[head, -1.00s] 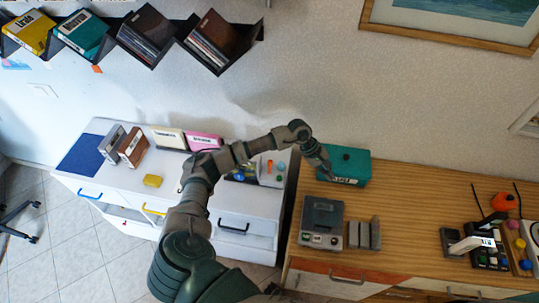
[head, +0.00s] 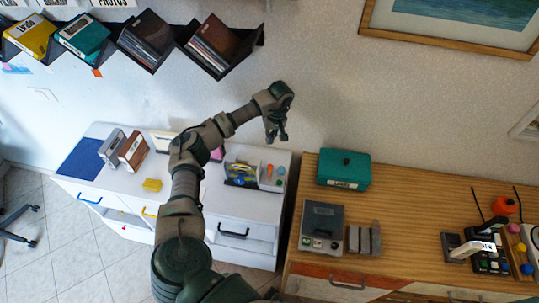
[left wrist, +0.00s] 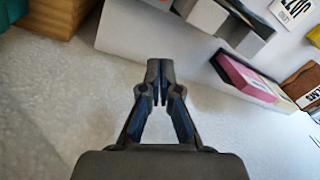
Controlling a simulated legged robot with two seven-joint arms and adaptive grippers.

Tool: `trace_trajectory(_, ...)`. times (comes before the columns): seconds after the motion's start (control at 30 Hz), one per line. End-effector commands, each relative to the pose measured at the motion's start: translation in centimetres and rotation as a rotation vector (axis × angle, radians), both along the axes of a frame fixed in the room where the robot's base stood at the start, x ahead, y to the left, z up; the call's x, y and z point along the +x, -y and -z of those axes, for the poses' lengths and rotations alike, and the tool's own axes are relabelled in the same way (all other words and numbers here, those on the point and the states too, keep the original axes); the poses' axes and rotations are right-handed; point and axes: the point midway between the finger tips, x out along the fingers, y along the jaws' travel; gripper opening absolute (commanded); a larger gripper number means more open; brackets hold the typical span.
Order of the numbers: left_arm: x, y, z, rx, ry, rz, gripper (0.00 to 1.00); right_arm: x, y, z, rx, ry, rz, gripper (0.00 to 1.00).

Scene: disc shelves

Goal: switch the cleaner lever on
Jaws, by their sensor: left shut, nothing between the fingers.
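My left gripper (head: 276,137) is raised in front of the wall, above the gap between the white cabinet and the wooden cabinet. Its fingers are shut and empty, and they also show shut in the left wrist view (left wrist: 160,88). A grey machine (head: 322,226) with a dark lid and small front buttons stands on the wooden cabinet, below and right of the gripper and well apart from it. A black device with a light handle (head: 476,246) stands farther right. I cannot tell which of these is the cleaner, and no lever setting is readable. My right gripper is not in view.
A teal box (head: 344,170) stands behind the grey machine on the wooden cabinet (head: 412,200). Grey upright blocks (head: 364,240) stand beside the machine. The white cabinet (head: 120,185) holds several boxes and a tray. A black wall shelf (head: 172,45) is at upper left.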

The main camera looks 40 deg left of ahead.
Motion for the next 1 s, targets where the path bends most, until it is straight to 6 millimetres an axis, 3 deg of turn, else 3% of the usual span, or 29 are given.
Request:
trace_trajectory(0.17,-0.3,-0.3,2.0,0.000,-0.004,0.000,0.00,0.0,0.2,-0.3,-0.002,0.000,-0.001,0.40)
trace_trajectory(0.53,-0.9,-1.2,9.7,-0.001,-0.004,-0.001,0.00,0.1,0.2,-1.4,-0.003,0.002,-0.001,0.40)
trace_trajectory(0.8,-2.6,1.5,8.6,-0.001,0.001,0.002,0.00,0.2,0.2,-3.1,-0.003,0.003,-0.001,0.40)
trace_trajectory(1.0,-2.9,2.0,8.6,-0.001,0.000,-0.001,0.00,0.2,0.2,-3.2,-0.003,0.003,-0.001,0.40)
